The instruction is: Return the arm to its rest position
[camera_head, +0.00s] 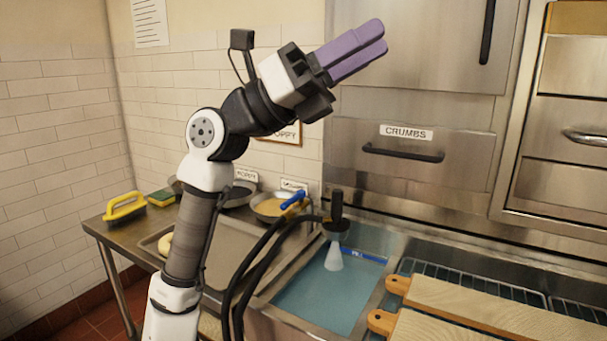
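My arm rises from the bottom of the view, left of the middle, and bends up to the right. My gripper (379,36) has two purple fingers pointing up and to the right, in front of the steel cabinet. The fingers lie side by side with no clear gap between them, and nothing shows in their grip. The gripper is high above the counter and sink and appears apart from everything around it.
A steel counter (143,239) bears a yellow-handled brush (124,207), a sponge (161,197) and pans. A sink with blue water (320,297) has a sprayer (336,230) above it. Wooden boards (480,306) lie at the right. A "CRUMBS" drawer (406,170) is closed.

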